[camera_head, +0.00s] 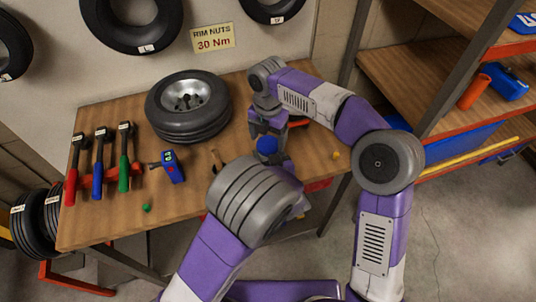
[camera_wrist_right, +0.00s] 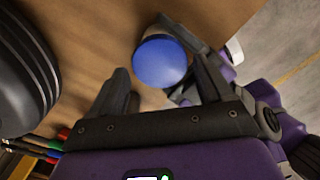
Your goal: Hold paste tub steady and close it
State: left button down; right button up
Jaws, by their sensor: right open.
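The paste tub shows as a round blue lid (camera_head: 267,145) on the bench; in the right wrist view the blue lid (camera_wrist_right: 160,62) sits over a pale tub body (camera_wrist_right: 153,33) that is mostly hidden. I cannot tell if the lid is fully seated. My right gripper (camera_head: 268,134) is above the tub, pointing down; in its wrist view its two open fingers (camera_wrist_right: 160,68) stand on either side of the lid, apart from it. My left gripper is low beside the tub, largely hidden by its own wrist; one dark finger (camera_wrist_right: 182,36) shows close against the tub's side.
Shelves (camera_head: 400,75) stand at the right. The front left of the bench is fairly clear.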

jog(key=shift+f, duration=1)
jog(key=c, duration=0.7)
jog(key=o, duration=1)
jog(key=shift+r, duration=0.15)
jog(key=shift+r, duration=2.15)
jog(key=shift+c, duration=0.3)
